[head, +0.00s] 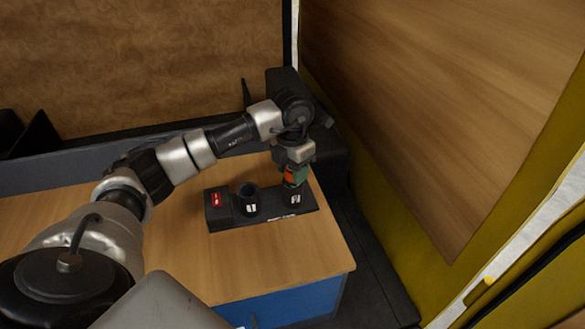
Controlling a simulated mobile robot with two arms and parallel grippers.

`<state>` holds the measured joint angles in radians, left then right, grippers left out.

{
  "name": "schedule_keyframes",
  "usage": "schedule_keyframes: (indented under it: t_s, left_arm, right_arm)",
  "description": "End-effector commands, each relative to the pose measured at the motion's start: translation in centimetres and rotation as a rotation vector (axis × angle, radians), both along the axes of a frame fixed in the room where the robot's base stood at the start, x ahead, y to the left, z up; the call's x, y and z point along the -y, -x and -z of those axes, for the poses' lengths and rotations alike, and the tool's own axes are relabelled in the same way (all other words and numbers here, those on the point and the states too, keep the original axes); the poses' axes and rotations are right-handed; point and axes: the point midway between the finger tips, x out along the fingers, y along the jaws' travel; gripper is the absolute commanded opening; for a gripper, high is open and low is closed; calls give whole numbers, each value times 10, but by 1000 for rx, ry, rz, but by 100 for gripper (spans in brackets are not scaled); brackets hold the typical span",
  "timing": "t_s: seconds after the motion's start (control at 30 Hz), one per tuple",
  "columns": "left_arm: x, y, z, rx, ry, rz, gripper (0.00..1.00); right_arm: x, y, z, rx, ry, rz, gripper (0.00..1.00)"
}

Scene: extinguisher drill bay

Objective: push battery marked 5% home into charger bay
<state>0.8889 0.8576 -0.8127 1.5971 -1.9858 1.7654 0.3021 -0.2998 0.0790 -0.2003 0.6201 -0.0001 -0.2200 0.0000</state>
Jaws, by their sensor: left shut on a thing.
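The charger (232,221) is a dark base on the wooden table, with a red-labelled block at its left end. My left gripper (296,168) points down over the right bay and is shut on the battery (299,175), which shows green and orange. The battery's lower end is at the right bay; how deep it sits cannot be told. Its 5% mark is not readable. My right gripper is not in view.
The table (180,251) is bare to the left and in front of the charger. Its right edge is close to the charger. A dark object (331,160) stands behind my gripper. A yellow and wood-panelled wall (430,120) rises at the right.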

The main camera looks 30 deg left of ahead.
Motion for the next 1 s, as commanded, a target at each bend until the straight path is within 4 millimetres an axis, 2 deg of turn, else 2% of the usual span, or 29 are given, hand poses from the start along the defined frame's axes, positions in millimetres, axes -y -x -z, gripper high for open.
schedule_keyframes:
  t_s: [0.47, 0.97, 1.0]
  left_arm:
    - [0, 0, 2, 1, 0, 0, 16]
    - [0, 0, 15, 0, 0, 0, 16]
    - [0, 0, 13, 1, 0, 0, 49]
  right_arm:
    - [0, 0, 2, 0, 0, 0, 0]
    - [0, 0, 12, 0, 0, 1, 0]
    - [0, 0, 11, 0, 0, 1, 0]
